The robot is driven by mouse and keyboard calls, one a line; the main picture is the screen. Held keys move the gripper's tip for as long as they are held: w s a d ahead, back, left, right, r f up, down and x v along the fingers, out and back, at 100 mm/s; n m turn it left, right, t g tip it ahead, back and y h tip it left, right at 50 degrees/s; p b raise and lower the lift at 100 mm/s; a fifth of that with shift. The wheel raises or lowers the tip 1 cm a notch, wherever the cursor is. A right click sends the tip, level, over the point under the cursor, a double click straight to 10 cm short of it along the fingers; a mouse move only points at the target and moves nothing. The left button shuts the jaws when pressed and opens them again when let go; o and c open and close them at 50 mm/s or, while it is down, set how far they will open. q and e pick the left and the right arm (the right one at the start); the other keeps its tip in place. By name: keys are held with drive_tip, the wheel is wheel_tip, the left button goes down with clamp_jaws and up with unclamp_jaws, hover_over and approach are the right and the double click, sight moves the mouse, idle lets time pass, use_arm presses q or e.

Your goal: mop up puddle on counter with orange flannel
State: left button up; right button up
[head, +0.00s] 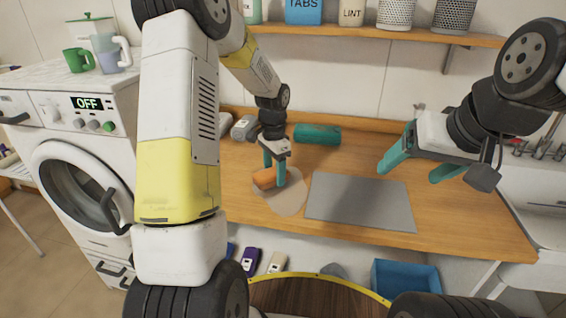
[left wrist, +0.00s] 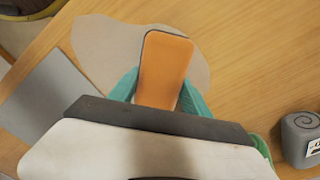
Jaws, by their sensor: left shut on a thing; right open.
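The orange flannel (head: 264,179) is a small folded pad at the left end of the puddle. It also shows in the left wrist view (left wrist: 166,65), between the teal fingers. My left gripper (head: 275,172) is shut on it, low over the counter; whether the flannel touches the surface I cannot tell. The puddle (head: 290,201) is a pale greyish-beige patch on the wooden counter (head: 460,215), spreading around and under the flannel; it also shows in the left wrist view (left wrist: 100,42). My right gripper (head: 415,165) is open and empty above the counter's right side.
A grey mat (head: 360,200) lies right of the puddle. A teal rolled cloth (head: 317,134) and a grey roll (head: 243,127) lie at the back; a grey roll (left wrist: 301,138) shows in the left wrist view. A washing machine (head: 75,150) stands left, a sink (head: 535,175) right.

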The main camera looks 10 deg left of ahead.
sight(293, 187)
use_arm(q)
drive_tip(key=shift+f, duration=0.55)
idle(0.5)
drive_tip(key=shift+s+d, duration=0.1)
drive_tip(key=shift+d, duration=2.9)
wheel_tip(293, 187, up, 8)
idle(1.1)
idle(0.3)
drive_tip(key=a, duration=0.3)
drive_tip(key=a+f, duration=0.1)
drive_tip(key=a, duration=0.2)
drive_tip(key=shift+f, duration=2.95)
drive_tip(key=shift+f, duration=0.2)
